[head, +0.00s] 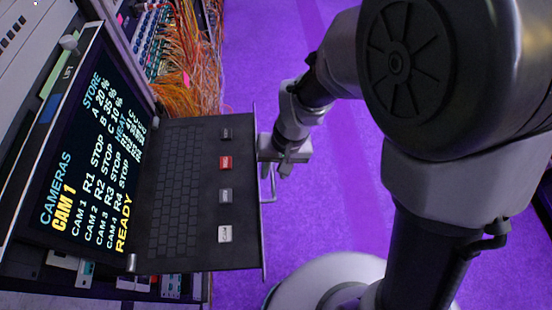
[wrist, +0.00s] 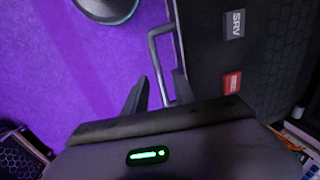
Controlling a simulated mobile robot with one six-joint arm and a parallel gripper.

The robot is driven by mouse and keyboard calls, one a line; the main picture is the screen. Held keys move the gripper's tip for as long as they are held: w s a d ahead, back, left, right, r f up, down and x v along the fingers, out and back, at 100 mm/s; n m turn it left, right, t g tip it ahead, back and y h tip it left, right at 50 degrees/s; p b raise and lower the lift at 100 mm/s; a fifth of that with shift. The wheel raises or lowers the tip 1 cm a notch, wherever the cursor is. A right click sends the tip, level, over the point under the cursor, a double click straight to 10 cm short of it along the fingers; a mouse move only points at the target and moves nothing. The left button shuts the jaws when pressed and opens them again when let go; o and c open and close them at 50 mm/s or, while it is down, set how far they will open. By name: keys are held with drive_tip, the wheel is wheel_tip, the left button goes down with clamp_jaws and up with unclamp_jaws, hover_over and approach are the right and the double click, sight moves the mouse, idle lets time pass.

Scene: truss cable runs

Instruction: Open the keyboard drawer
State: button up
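The keyboard drawer (head: 200,255) is a dark tray that stands out from the rack below the screen, with its keyboard (head: 175,185) and several labelled keys in plain sight. Its grey bar handle (head: 271,186) is on the right front edge; it also shows in the wrist view (wrist: 153,60). My gripper (head: 268,157) is at the upper end of the handle. In the wrist view my gripper (wrist: 161,80) has its two dark fingers apart, one on each side of the handle bar, with visible gaps. The contact is partly hidden by the gripper body.
The lit screen (head: 90,155) stands left of the drawer. Orange cables (head: 190,60) hang in the rack behind it. Purple floor (head: 265,60) is clear to the right. My round base is near the drawer's lower right.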

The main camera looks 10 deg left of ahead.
clamp_jaws()
idle(1.4)
